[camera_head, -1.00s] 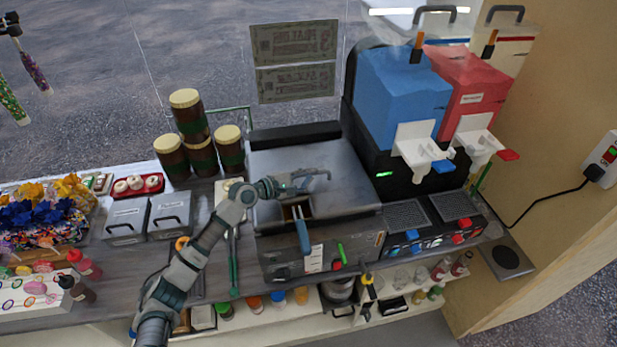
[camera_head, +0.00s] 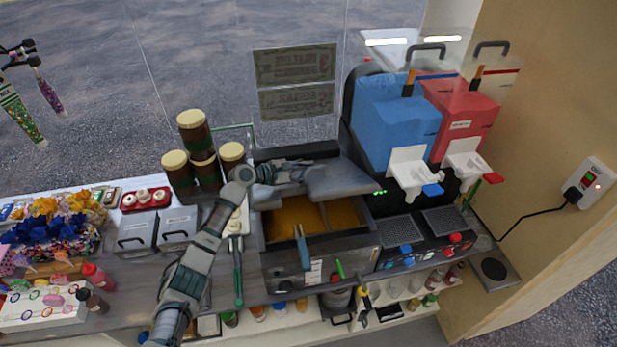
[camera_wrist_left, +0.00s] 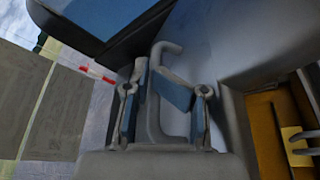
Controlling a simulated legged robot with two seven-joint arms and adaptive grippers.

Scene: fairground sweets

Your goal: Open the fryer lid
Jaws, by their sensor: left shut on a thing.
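The fryer (camera_head: 285,268) stands on the counter in the head view, with golden oil (camera_head: 302,216) showing in its vat. Its grey metal lid (camera_head: 345,180) is tilted up off the front of the vat. My left gripper (camera_head: 308,170) is at the lid's raised edge. In the left wrist view its fingers (camera_wrist_left: 165,105) are shut around the lid's grey handle (camera_wrist_left: 157,75), with the lid surface (camera_wrist_left: 215,50) beside them. A blue-handled basket (camera_head: 302,248) hangs at the fryer front, and its rim shows in the wrist view. My right gripper is not in view.
A blue slush machine (camera_head: 395,105) and a red one (camera_head: 462,115) stand right of the fryer, close to the lid. Brown jars (camera_head: 195,135) stand to the left behind my arm. Metal boxes (camera_head: 138,230) and sweets fill the left counter.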

